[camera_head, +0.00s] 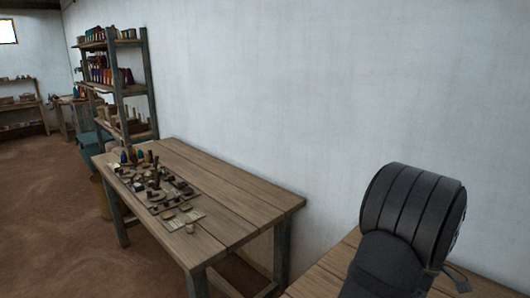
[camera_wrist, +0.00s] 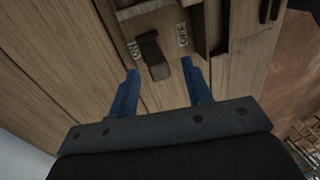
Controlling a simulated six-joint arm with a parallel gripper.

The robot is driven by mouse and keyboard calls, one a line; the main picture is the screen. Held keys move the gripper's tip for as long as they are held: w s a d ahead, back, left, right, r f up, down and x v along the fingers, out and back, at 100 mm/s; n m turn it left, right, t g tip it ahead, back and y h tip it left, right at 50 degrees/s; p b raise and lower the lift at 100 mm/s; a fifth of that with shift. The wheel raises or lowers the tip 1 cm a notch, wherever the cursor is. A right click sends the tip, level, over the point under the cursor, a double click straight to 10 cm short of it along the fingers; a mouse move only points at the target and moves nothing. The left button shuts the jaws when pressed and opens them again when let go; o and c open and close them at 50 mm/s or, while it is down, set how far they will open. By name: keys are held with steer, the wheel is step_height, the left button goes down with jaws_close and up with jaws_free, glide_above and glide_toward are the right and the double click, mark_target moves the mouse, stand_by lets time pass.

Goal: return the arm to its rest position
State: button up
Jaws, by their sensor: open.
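My gripper (camera_wrist: 160,66) shows in the wrist view with its two blue fingers apart. No object is held between them. Past the fingertips is a wooden surface (camera_wrist: 85,55) with a small brown lever (camera_wrist: 154,56) between an ON label (camera_wrist: 133,49) and an OFF label (camera_wrist: 183,36). The lever lies in line with the gap between the fingers; I cannot tell whether a finger touches it. In the head view my dark, ribbed arm part rises at the lower right, and the gripper fingers are not visible there.
A wooden table (camera_head: 245,205) with several small items (camera_head: 155,190) stands left of my arm. Another wooden surface (camera_head: 325,272) lies beside my arm. A shelf rack (camera_head: 130,91) stands at the back left against the white wall (camera_head: 290,80). Brown floor (camera_head: 45,215) is open at left.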

step_height(320, 180, up, 4)
steer(key=shift+f, duration=0.2)
step_height(320, 180, down, 6)
steer(key=shift+w+d+f, duration=0.1)
steer(key=shift+w+d, duration=0.25)
steer(key=shift+s+a, duration=0.65)
